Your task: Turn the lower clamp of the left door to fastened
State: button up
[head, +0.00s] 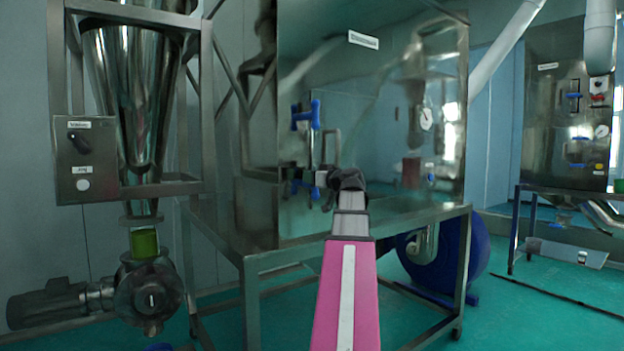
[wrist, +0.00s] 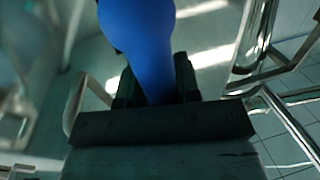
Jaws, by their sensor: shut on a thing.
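The lower clamp (head: 297,186) is at the left edge of the shiny steel door (head: 370,100) in the head view. Its blue handle shows only in small part, behind and beside my gripper (head: 325,184). In the wrist view the blue handle (wrist: 140,35) runs down between the two dark fingers of my gripper (wrist: 158,88), which are shut on it. The clamp's exact angle is hidden by the gripper. An upper clamp (head: 306,115) with a blue handle sits above it on the same edge.
A steel frame (head: 250,310) carries the cabinet. A hopper with a control box (head: 85,158) stands at the left, a motor unit (head: 150,297) below it. A blue drum (head: 470,250) is under the cabinet. Another machine (head: 568,130) stands far right; green floor lies between.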

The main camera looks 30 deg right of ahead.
jog(key=shift+s+a, duration=0.1)
jog(key=shift+a, duration=0.05)
jog(key=shift+d+f+m+t+h, duration=0.4)
jog(key=shift+d+m+t+h, duration=0.15)
jog(key=shift+m, duration=2.75)
jog(key=shift+d+f+m+t+h, duration=0.35)
jog(key=shift+d+m+t+h, duration=0.15)
jog(key=shift+m, duration=2.8)
jog(key=shift+d+f+m+t+h, duration=0.45)
jog(key=shift+m+h, duration=0.1)
jog(key=shift+m, duration=2.75)
jog(key=shift+d, duration=0.1)
jog(key=o, duration=0.8)
jog(key=shift+r, duration=0.1)
jog(key=v, duration=1)
jog(key=shift+s, duration=0.3)
